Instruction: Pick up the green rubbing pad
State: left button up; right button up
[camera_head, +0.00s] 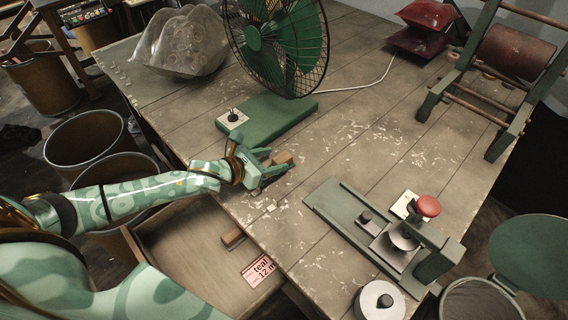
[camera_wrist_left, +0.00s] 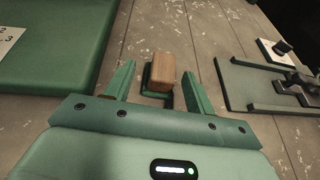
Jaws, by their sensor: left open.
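The rubbing pad is a small block with a wooden top (camera_head: 284,158) and a green underside. It is on the worn table near its left edge. In the left wrist view the pad (camera_wrist_left: 160,70) appears between the two fingers of my left gripper (camera_wrist_left: 160,78), with a gap on each side. My left gripper (camera_head: 268,170) is open and low over the table at the pad. Fingers and wrist hide part of the pad in the head view. My right gripper is not in view.
A fan (camera_head: 278,45) on a green base (camera_head: 280,120) stands just behind. A green winding fixture (camera_head: 340,205) with a red knob (camera_head: 429,206) is to the right. An open drawer (camera_head: 185,250) below holds a wooden piece (camera_head: 233,238) and a "teal 12 m" card (camera_head: 262,270).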

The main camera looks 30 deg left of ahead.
aim_at(282, 157)
pick_arm(q)
jog(key=shift+w+d+f, duration=0.15)
jog(key=shift+w, duration=0.2)
jog(key=shift+w+d+f, duration=0.1)
jog(key=shift+w+d, duration=0.05)
jog(key=shift+w, duration=0.05)
jog(key=b+x, duration=0.2)
jog(key=x, duration=0.2)
jog(key=shift+w+d, duration=0.25)
jog(key=shift+d, duration=0.05)
jog(key=shift+c, duration=0.9)
jog(key=c, duration=0.9)
